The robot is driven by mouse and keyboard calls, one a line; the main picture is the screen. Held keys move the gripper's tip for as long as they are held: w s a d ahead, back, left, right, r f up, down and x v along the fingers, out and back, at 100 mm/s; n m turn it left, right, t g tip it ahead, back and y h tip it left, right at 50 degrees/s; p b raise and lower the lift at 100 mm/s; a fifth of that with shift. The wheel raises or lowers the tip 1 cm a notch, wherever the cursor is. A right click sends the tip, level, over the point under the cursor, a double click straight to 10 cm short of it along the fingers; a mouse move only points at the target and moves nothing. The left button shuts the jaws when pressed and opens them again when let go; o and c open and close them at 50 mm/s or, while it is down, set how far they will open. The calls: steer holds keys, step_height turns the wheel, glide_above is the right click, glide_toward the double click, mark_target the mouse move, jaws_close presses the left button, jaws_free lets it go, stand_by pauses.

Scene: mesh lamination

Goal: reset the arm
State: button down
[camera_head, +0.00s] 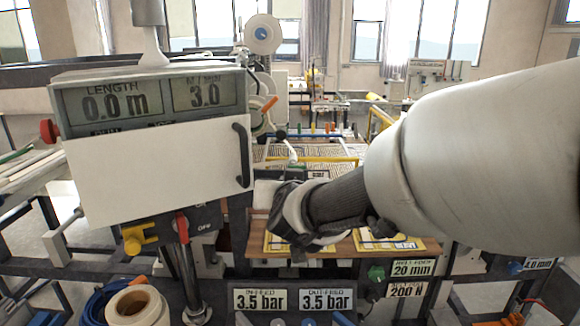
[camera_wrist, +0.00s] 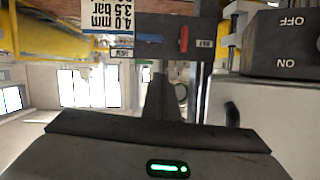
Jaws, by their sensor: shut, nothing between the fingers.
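My arm (camera_head: 470,160) reaches in from the right in the head view, and its dark wrist bends down in front of the machine. My gripper's fingers are hard to make out there. In the wrist view my gripper (camera_wrist: 160,82) shows as a dark narrow shape above its wide body. It is shut, with nothing seen in it. In the head view the wrist is just right of the white panel door (camera_head: 150,172) and over the wooden shelf (camera_head: 345,246). I cannot tell whether it touches anything.
A display box (camera_head: 150,97) reading 0.0 m and 3.0 stands above the door. A black handle (camera_head: 241,155) sits on the door's right edge. A red switch (camera_head: 182,228), yellow valve (camera_head: 138,238) and green knob (camera_head: 376,272) are below. A tape roll (camera_head: 136,306) lies lower left.

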steer(key=s+d+f+g, duration=0.2)
steer(key=s+d+g, duration=0.2)
steer(key=s, duration=1)
steer(key=s+d+f+g+h+p, duration=0.1)
steer(key=s+d+g, duration=0.4)
steer(key=s+d, duration=0.6)
steer(key=s+f, duration=0.1)
steer(key=s, duration=0.1)
steer(key=shift+s+h, duration=0.3)
steer(key=shift+s, duration=0.05)
